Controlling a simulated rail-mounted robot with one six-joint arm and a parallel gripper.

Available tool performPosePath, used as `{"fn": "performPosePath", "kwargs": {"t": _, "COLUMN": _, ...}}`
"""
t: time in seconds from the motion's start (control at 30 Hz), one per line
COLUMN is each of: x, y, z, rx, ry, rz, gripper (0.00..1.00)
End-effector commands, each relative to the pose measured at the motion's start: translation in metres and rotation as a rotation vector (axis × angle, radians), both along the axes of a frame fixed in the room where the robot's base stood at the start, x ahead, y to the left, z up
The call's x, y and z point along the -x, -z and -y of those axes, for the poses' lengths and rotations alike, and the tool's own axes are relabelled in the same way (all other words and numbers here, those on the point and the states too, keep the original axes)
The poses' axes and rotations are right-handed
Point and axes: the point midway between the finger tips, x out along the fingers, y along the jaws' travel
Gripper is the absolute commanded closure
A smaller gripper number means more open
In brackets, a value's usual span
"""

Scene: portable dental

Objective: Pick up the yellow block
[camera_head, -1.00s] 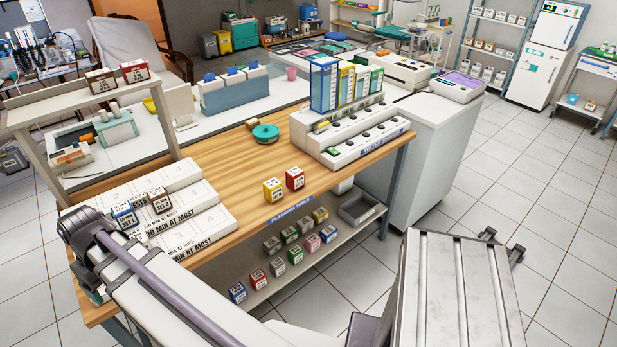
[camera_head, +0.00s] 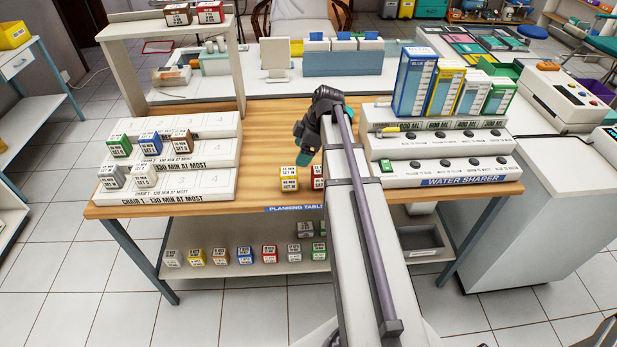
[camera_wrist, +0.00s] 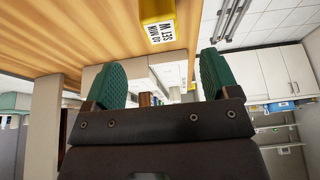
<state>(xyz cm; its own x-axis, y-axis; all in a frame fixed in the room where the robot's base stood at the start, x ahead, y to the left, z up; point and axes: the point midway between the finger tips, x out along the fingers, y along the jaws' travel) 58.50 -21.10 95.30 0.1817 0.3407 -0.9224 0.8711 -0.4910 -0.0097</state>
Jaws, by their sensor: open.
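The yellow block (camera_head: 289,178) stands on the wooden planning table near its front edge in the head view. Its white label faces forward. In the wrist view the yellow block (camera_wrist: 156,12) is at the top, beyond the fingertips and outside the gap between them. My gripper (camera_wrist: 160,80) is open and empty, with two green fingers spread apart. In the head view my gripper (camera_head: 304,148) hangs behind and above the block, close to the arm. A red block (camera_head: 317,176) stands right of the yellow block, partly hidden by my arm.
A tiered rack (camera_head: 180,182) with several blocks stands left. The water sharer (camera_head: 450,172) stands right, with tall coloured boxes behind. The lower shelf (camera_head: 250,280) holds more blocks, including another yellow one (camera_head: 196,257), and a grey tray (camera_head: 420,240). Bare wood lies left of the yellow block.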

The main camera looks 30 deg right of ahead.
Motion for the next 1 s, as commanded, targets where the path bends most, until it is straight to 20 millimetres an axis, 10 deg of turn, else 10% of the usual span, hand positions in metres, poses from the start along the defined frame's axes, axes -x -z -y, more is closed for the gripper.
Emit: {"fn": "performPosePath", "kwargs": {"t": 1.0, "x": -0.019, "y": 0.105, "z": -0.035, "rx": 0.006, "ry": -0.024, "rz": 0.007, "gripper": 0.19}}
